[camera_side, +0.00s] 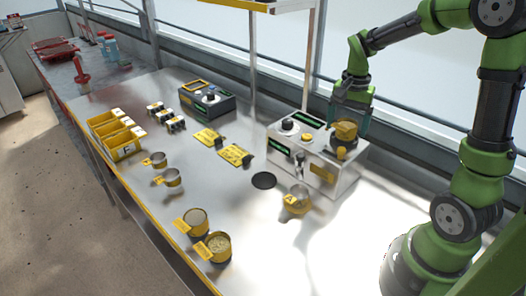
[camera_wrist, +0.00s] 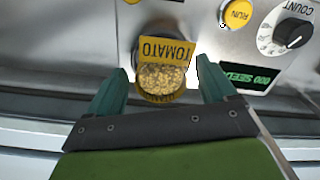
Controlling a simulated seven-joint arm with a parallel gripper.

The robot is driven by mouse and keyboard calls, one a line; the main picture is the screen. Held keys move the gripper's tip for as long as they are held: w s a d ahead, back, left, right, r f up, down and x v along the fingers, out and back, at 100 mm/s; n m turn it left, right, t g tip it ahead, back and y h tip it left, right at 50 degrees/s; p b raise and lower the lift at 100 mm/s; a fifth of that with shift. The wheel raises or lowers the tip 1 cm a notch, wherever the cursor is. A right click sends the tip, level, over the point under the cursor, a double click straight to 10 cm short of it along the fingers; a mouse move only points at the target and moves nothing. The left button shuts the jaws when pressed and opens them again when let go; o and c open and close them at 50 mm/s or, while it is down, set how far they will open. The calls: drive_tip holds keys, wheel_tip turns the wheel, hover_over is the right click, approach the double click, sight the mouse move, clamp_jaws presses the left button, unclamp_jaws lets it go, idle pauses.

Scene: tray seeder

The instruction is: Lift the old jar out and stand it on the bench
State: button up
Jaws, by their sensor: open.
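A jar with a yellow TOMATO label (camera_wrist: 167,50) and tan seeds sits in the top of the grey seeder machine (camera_wrist: 205,30). In the side view the jar (camera_side: 345,131) is at the machine's right end, with a dark part below it. My gripper (camera_side: 350,115) is over the machine with its fingers down around the jar. In the wrist view my gripper (camera_wrist: 162,82) is open, one finger on each side of the jar, with gaps visible. The lower part of the jar is hidden.
A yellow-labelled jar (camera_side: 297,200) stands in front of the machine, near a dark disc (camera_side: 263,180). Two seed-filled tins (camera_side: 217,247) stand at the bench's front edge. Yellow cards (camera_side: 235,154) lie left of the machine. The bench (camera_side: 270,245) is bare at front right.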

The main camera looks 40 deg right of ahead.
drive_tip(key=shift+f, duration=0.3)
drive_tip(key=c, duration=1.1)
drive_tip(key=shift+r, duration=0.15)
